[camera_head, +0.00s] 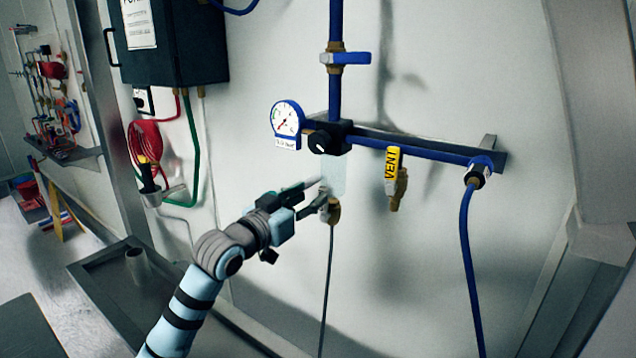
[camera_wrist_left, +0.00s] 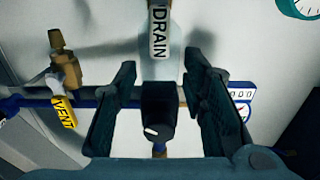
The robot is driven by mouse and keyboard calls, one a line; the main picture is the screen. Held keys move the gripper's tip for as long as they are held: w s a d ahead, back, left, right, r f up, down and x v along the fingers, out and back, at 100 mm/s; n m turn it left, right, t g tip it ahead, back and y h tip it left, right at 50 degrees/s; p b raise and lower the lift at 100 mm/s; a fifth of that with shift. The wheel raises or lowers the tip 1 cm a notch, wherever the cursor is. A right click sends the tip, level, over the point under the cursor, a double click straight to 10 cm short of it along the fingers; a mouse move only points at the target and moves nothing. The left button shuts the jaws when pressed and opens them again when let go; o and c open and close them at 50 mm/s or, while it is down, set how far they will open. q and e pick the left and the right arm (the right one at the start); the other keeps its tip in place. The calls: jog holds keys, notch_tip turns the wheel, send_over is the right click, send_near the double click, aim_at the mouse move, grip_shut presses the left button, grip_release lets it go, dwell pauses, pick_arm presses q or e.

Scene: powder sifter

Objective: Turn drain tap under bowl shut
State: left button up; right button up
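The drain tap (camera_head: 330,208) is a small brass fitting with a pale handle under a clear bowl (camera_head: 335,175). In the left wrist view its handle (camera_wrist_left: 160,32), lettered DRAIN, shows at the top centre. My left gripper (camera_head: 312,195) is just left of the tap in the head view. In the left wrist view my left gripper (camera_wrist_left: 160,65) has its two dark fingers spread apart, with nothing held between them. The DRAIN handle lies around the gap between the fingertips; I cannot tell whether they touch it. My right gripper is not in view.
A black regulator knob (camera_head: 329,141) sits above the bowl, with a round gauge (camera_head: 287,120) on its left. A yellow VENT valve (camera_head: 394,162) hangs to the right. A thin hose (camera_head: 327,290) runs down from the tap. Blue pipe (camera_head: 420,150) crosses the wall.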

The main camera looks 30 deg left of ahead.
aim_at(322, 190)
pick_arm(q)
jog(key=w, duration=0.3)
jog(key=shift+d, duration=0.4)
jog(key=shift+w+f, duration=0.1)
jog(key=shift+w, duration=0.35)
jog(key=shift+a, duration=0.2)
jog(key=shift+d, duration=0.1)
grip_shut()
jog(key=shift+d, duration=0.1)
